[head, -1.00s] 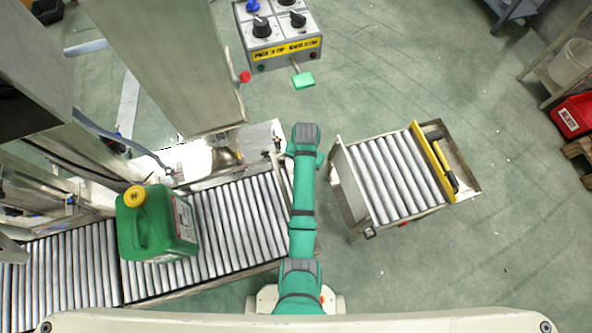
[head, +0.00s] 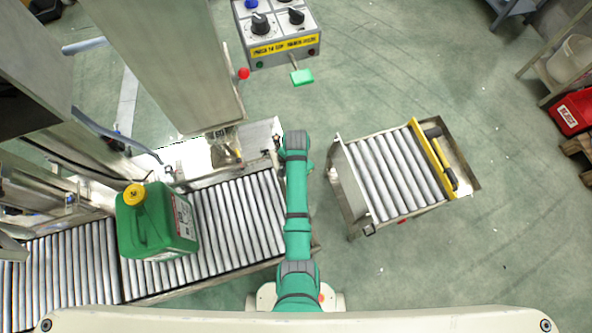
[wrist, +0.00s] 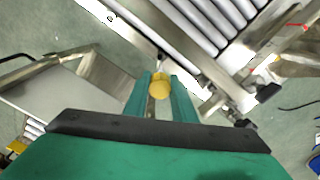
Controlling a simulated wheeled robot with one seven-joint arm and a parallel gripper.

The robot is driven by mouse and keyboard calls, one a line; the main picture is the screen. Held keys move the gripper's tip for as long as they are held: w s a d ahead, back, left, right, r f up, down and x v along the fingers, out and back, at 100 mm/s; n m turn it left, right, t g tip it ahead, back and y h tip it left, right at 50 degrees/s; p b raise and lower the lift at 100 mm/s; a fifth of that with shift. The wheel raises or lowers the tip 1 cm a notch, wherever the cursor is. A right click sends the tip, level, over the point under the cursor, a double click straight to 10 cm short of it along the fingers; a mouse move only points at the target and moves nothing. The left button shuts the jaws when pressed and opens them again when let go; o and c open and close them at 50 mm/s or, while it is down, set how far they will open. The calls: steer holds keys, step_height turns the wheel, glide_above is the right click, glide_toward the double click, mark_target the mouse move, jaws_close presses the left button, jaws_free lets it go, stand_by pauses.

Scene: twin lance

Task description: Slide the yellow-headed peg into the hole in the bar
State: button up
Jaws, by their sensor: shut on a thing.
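The yellow-headed peg (wrist: 159,87) shows in the wrist view with its round yellow head toward the camera. My gripper (wrist: 161,92) is shut on it, with one green finger on each side. A small dark end shows just beyond the head, close to a pale metal bar (wrist: 182,52) that runs along the roller conveyor's edge. I cannot make out the hole, nor whether the peg touches the bar. In the head view my arm reaches to the conveyor's right end; the peg and the fingertips are hidden or too small to tell.
A green jerrycan (head: 158,222) with a yellow cap stands on the roller conveyor (head: 240,215). A roller cart (head: 395,178) with a yellow bar stands apart to the right. A control box (head: 284,50) is at the top. Open floor lies between and beyond them.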

steer(key=shift+f, duration=2.15)
steer(key=shift+f, duration=2.25)
steer(key=o, duration=1.1)
step_height(320, 180, up, 11)
steer(key=shift+f, duration=0.1)
steer(key=shift+f, duration=0.1)
